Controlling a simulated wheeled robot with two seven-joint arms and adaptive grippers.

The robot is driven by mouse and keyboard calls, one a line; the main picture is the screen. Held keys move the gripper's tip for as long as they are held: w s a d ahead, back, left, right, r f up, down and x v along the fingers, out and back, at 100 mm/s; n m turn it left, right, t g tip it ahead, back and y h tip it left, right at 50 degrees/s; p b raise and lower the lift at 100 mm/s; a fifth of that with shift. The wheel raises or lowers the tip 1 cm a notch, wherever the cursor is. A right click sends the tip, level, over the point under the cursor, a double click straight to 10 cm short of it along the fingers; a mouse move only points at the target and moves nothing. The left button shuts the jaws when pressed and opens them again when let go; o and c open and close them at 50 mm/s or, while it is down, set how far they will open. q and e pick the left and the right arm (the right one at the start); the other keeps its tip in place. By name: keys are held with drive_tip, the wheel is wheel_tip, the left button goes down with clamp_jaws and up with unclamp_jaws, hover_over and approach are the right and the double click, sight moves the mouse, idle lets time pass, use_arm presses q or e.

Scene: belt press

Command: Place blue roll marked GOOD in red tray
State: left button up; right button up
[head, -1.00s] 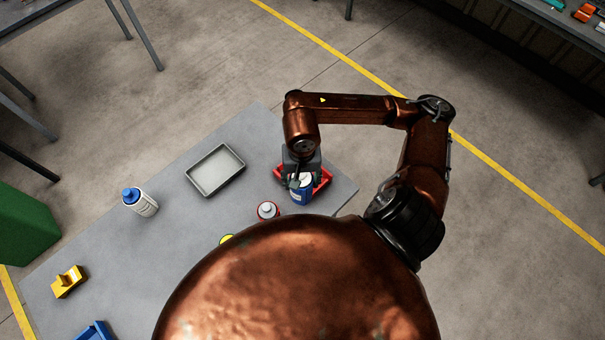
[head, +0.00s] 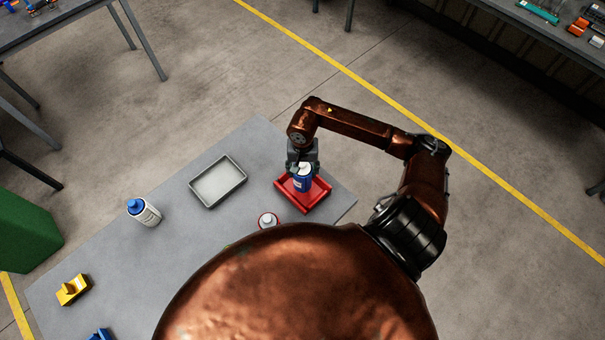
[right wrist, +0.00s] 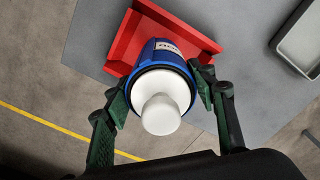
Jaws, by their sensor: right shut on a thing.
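The blue roll (head: 303,181) has a white top and a pale label; the label's lettering is too small to read surely. My right gripper (head: 303,168) is shut on it. In the right wrist view the blue roll (right wrist: 168,58) sits between the two fingers of the right gripper (right wrist: 160,92), its white end toward the camera. The red tray (head: 315,200) lies on the grey table, and the roll overlaps it in the head view. In the right wrist view the red tray (right wrist: 125,42) shows behind the roll. Whether the roll touches the tray floor is hidden. My left gripper is out of view.
An empty grey tray (head: 219,183) lies left of the red tray. My copper body hides the near part.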

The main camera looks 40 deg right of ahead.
drive_tip(key=shift+w+d+f, duration=0.15)
drive_tip(key=shift+w+f, duration=0.05)
drive_tip(key=shift+f, duration=0.05)
wheel_tip(320, 180, down, 2)
drive_tip(key=shift+p, duration=0.55)
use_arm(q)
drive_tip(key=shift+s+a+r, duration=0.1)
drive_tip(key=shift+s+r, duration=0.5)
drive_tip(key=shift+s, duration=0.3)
use_arm(e)
drive_tip(key=shift+w+f, duration=0.1)
drive_tip(key=shift+f, duration=0.5)
drive_tip(key=shift+f, duration=0.15)
drive_tip(key=o, duration=1.6)
drive_tip(key=shift+c, duration=0.2)
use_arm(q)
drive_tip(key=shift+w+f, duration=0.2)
